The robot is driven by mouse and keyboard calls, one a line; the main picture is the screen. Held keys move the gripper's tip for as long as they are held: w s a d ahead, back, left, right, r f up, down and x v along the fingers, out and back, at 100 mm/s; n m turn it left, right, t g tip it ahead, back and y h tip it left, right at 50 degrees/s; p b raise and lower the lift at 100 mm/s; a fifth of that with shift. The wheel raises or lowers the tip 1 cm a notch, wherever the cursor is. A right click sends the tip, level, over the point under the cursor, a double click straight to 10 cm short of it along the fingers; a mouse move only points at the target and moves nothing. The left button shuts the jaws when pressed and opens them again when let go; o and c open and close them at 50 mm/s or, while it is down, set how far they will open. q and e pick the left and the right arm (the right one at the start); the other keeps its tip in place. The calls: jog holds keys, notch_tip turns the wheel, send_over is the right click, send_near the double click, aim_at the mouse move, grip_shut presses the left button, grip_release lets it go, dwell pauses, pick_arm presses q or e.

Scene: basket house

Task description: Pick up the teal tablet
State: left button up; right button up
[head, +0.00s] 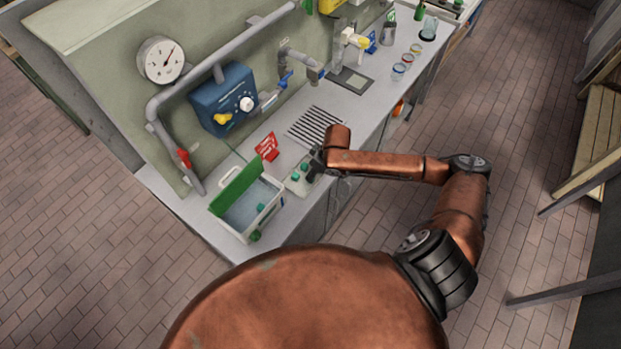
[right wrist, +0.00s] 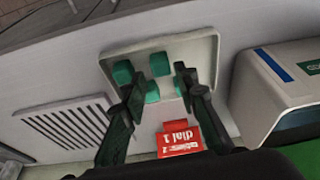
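Several teal tablets lie on a pale shallow tray (right wrist: 205,55) on the counter. In the right wrist view one teal tablet (right wrist: 123,73) is at the left, another teal tablet (right wrist: 160,64) is nearer the tray's middle, and others sit partly behind the fingers. The tray also shows in the head view (head: 292,188), beside a white box (head: 262,222) with its green lid (head: 236,184) raised. A teal piece (head: 261,208) lies in the box. My right gripper (right wrist: 156,85) is open above the tray, fingers apart, with nothing visibly held.
A red "dial 1" sign (head: 267,147) stands beside the tray. A slotted grille (head: 314,127) lies farther along the counter. Pipes, a gauge (head: 161,60) and a blue control box (head: 225,98) line the wall behind. Small jars (head: 399,71) stand at the far end.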

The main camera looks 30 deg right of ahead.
jog(key=x, duration=0.3)
jog(key=shift+f, duration=0.2)
jog(key=c, duration=0.6)
jog(key=shift+c, duration=0.2)
